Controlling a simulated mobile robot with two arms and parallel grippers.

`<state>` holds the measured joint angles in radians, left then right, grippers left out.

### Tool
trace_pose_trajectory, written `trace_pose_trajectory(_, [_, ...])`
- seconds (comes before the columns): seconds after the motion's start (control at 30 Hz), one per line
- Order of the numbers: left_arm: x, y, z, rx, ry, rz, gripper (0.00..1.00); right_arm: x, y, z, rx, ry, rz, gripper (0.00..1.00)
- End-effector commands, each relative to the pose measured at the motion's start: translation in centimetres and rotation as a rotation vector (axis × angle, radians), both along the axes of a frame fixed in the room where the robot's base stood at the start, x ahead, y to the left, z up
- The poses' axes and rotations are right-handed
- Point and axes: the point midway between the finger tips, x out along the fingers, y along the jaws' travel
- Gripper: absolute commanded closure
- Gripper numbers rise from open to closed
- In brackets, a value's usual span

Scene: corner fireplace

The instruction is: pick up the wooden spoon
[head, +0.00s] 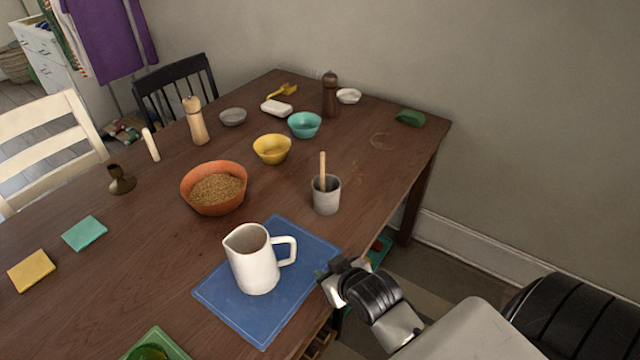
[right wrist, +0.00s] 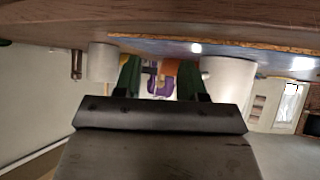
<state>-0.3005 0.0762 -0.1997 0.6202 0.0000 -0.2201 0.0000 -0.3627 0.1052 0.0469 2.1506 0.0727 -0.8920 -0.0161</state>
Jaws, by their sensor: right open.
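The wooden spoon (head: 322,168) stands in a grey-white cup (head: 327,200) on the dark table, with only its handle showing above the rim. My right gripper (head: 335,272) is beside the table's near right edge, by the blue mat's corner, apart from the spoon and nearer to me. In the right wrist view, which looks upside down, the right gripper (right wrist: 161,72) is open with nothing between its fingers. My left gripper is not in view.
A white pitcher (head: 254,262) stands on the blue mat (head: 225,297), left of my right gripper. An orange bowl (head: 213,203) of grain, a yellow bowl (head: 271,150) and a teal bowl (head: 304,125) stand beyond. The table right of the cup is mostly clear.

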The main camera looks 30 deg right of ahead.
Motion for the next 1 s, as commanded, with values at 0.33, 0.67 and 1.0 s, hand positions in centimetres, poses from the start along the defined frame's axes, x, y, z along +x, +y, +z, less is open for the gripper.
trace_pose_trajectory(0.33, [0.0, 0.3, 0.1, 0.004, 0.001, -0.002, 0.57, 8.8, -7.3, 5.5, 0.002, -0.525, -0.145, 0.59])
trace_pose_trajectory(0.67, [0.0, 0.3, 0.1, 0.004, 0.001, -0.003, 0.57, 11.3, -9.8, 7.5, -0.005, -0.681, -0.191, 0.59])
trace_pose_trajectory(1.0, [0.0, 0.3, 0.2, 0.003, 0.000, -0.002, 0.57, 15.6, -10.6, 7.6, -0.005, -0.678, -0.190, 0.59])
